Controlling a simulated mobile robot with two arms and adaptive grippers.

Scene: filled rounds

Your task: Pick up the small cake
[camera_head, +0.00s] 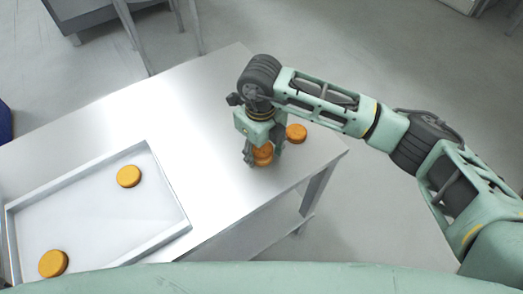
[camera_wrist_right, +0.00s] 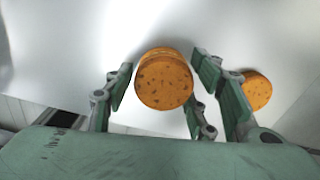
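Round orange-brown cakes with dark specks are in view. One cake (camera_head: 262,155) is near the right end of the metal table, below my right gripper (camera_head: 263,156) and partly hidden by its fingers. In the right wrist view this cake (camera_wrist_right: 163,82) lies between the fingers of the open gripper (camera_wrist_right: 165,75), with gaps on both sides. A rim shows behind its top face; I cannot tell whether it is a second cake beneath. Another cake (camera_head: 296,133) lies just right of the gripper; it also shows in the wrist view (camera_wrist_right: 256,90). My left gripper is not in view.
A shallow white tray (camera_head: 168,190) on the left of the table (camera_head: 205,95) holds two similar cakes, one at its upper right (camera_head: 128,176) and one at its lower left (camera_head: 53,263). The table between tray and gripper is clear. The table's right edge is close.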

